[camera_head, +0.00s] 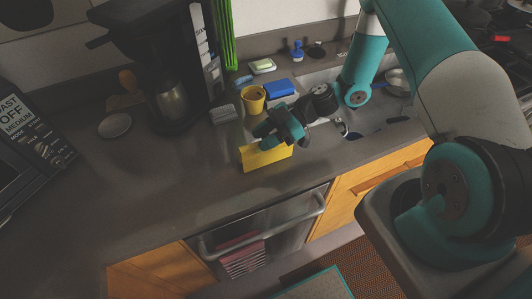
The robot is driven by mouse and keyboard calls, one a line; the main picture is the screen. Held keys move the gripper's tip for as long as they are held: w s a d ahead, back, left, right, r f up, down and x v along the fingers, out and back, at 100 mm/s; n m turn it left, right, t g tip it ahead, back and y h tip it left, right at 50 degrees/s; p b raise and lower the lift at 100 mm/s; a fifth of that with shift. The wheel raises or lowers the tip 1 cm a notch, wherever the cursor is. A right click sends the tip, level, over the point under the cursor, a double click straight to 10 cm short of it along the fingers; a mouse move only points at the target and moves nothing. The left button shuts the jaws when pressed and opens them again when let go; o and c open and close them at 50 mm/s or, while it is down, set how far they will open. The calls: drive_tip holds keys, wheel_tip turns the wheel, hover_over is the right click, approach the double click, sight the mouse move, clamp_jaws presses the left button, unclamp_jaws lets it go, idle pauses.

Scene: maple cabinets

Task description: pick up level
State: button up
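A yellow, flat-sided piece (266,158), which looks like the level, is at the front part of the grey counter, left of the sink. My gripper (264,138) is right at its upper edge, reaching in from the right, and covers part of that edge. The gripper's fingers are dark and small here. I cannot tell whether they are open or shut, or whether they touch the yellow piece. Whether the piece rests on the counter or is raised is also unclear.
A yellow cup (253,104), a blue block (279,89) and a green-and-white sponge (262,67) stand behind my gripper. The sink (372,116) is to the right. A black coffee maker (170,60) stands at the back left. The counter (150,185) at the front left is clear.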

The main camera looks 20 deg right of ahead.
clamp_jaws()
drive_tip(key=shift+r, duration=0.1)
wheel_tip(320, 180, up, 20)
drive_tip(key=b, duration=0.5)
